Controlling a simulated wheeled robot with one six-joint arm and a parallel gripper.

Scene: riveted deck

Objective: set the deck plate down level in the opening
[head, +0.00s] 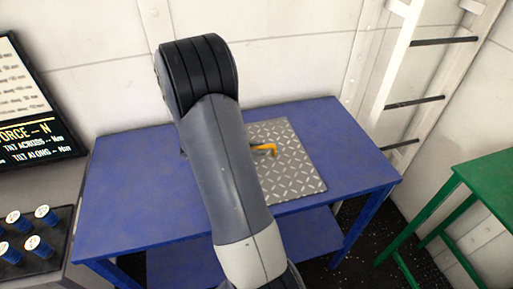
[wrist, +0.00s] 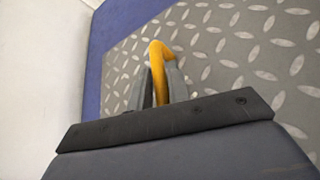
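The deck plate (head: 290,165) is a grey diamond-tread sheet with a yellow handle (head: 265,148). In the head view it is over the right part of the blue table, and my arm hides its left part. I cannot tell whether it rests on the table or hangs just above it. In the wrist view the plate (wrist: 230,50) fills the right side, and the yellow handle (wrist: 159,60) stands between the two fingers of my gripper (wrist: 160,88). The fingers look closed on the handle. No opening is visible in either view.
The blue table (head: 130,190) has bare room left of my arm. A white ladder (head: 415,75) stands behind right, and a green stand (head: 470,185) is at the right.

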